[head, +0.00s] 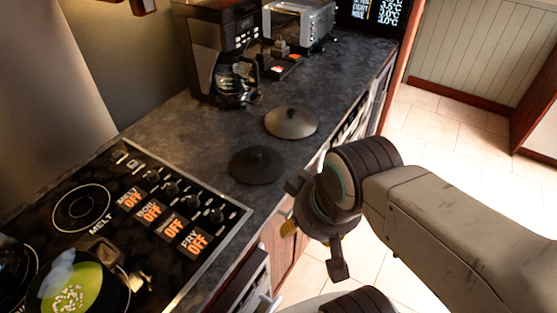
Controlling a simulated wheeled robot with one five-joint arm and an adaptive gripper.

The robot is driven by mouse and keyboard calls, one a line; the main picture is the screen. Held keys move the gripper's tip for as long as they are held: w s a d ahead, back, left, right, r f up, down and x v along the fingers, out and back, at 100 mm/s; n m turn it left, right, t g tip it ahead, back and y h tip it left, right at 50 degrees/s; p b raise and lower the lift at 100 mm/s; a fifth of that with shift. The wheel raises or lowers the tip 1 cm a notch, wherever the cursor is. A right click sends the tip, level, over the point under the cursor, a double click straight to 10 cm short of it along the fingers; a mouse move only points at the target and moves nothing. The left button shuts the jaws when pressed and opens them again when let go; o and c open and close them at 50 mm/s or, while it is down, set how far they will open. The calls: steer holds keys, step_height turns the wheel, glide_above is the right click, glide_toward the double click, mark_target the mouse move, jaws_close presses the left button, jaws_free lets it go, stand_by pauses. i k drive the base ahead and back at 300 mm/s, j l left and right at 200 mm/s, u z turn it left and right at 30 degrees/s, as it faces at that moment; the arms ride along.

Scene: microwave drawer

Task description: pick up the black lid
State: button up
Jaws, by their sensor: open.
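The black lid (257,166) lies flat on the dark countertop, knob up, between the stove's control panel and a second lid. The second lid (291,122) is grey-brown with a dark knob and lies just behind and to the right of it. My gripper (316,233) is open and empty. It shows in front and to the right of the black lid, past the counter's front edge, and is apart from the lid. No part of the black lid is hidden by my arm.
A stove (125,210) with knobs stands at the left, with a pot of green and white food (68,291) at its front. A coffee maker (215,50) and a toaster oven (300,22) stand at the back. An open drawer (245,285) juts out below the counter.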

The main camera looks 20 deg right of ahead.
mark_target(255, 165)
steer(key=u, duration=1.85)
steer(key=k+l+u, duration=0.15)
steer(key=l+u, duration=0.2)
steer(key=u, duration=0.15)
steer(key=k+l+u, duration=0.15)
steer(key=l+u, duration=0.2)
steer(key=u, duration=0.15)
steer(key=k+l+u, duration=0.1)
steer(key=l+u, duration=0.15)
steer(key=u, duration=0.15)
steer(key=k+l+u, duration=0.2)
steer(key=u, duration=0.2)
steer(key=k+l+u, duration=0.15)
steer(key=u, duration=0.25)
